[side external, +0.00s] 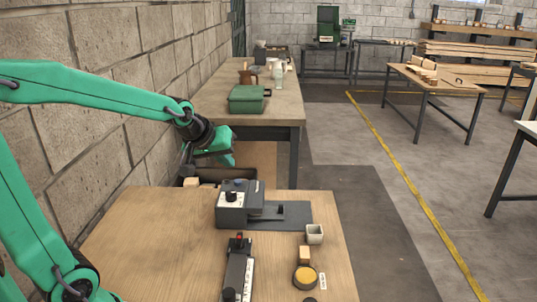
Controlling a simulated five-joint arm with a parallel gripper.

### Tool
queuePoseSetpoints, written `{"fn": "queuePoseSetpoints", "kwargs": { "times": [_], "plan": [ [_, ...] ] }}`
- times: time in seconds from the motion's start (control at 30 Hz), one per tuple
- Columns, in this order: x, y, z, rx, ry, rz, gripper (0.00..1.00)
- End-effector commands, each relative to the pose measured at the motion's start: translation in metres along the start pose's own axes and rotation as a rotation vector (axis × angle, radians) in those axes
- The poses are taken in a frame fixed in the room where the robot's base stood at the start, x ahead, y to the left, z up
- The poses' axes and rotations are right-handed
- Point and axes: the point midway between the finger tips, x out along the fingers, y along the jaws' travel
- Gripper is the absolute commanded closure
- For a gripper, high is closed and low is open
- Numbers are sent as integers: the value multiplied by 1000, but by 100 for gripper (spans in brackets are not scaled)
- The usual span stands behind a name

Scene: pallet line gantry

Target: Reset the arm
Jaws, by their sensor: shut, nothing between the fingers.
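My gripper (222,157) is at the end of my raised green arm, left of the picture's middle. It is shut and empty. It hangs in the air near the brick wall, around the far edge of the near wooden table (150,240). I cannot tell its exact height or the distance to the things below it.
A dark open box (212,174) and a light wooden block (191,183) are below my gripper.

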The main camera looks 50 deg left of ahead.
Motion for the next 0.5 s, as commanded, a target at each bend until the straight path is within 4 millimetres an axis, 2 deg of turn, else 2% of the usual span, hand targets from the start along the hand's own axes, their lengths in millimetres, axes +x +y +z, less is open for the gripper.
{"fn": "queuePoseSetpoints", "kwargs": {
  "times": [0.03,0.2,0.5],
  "plan": [
    [-12,2,9,41,-9,6,100],
    [-44,3,40,185,-54,16,100],
    [-93,-7,98,439,-131,42,100]
  ]
}}
